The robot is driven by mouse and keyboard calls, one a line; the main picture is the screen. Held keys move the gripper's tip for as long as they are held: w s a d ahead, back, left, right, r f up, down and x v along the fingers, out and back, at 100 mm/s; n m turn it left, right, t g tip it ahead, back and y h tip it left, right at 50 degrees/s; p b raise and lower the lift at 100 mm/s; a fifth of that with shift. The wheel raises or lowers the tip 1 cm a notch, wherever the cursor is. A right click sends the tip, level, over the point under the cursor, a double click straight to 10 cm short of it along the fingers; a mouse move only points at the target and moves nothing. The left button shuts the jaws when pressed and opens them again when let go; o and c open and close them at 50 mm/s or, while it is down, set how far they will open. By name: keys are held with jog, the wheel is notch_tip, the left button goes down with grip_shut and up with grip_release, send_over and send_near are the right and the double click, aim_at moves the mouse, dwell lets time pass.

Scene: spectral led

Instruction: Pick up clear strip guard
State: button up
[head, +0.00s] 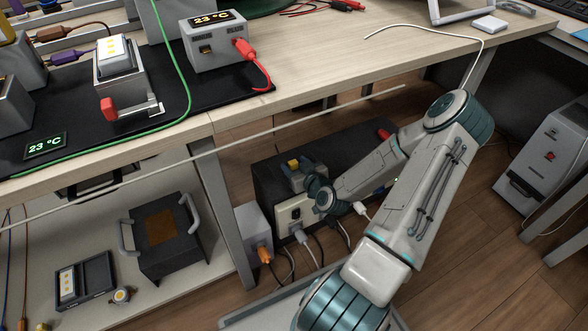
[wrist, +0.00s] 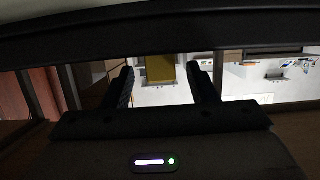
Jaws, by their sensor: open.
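I cannot pick out a clear strip guard for certain in either view. In the head view a dark case with a pale LED strip (head: 68,283) lies on the lower shelf at the left. A lamp unit with a white, yellow-dotted panel (head: 113,50) stands on the bench. My gripper (wrist: 164,85) shows in the wrist view with its two dark fingers apart and nothing between them. Beyond them is a brownish-yellow panel (wrist: 160,68) on a pale surface. In the head view my arm reaches under the bench front; I cannot make out its fingertips there.
A dark box with grey handles (head: 186,254) stands on the lower shelf (head: 170,300). A bench leg (head: 232,215) and a dark cabinet (head: 268,180) with plugs and cables are near my arm. The bench edge (head: 235,113) is above.

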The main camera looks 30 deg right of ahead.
aim_at(291, 161)
jog(key=shift+b+x, duration=0.65)
jog(key=shift+x, duration=1.2)
jog(key=shift+f, duration=0.1)
jog(key=c, duration=1.1)
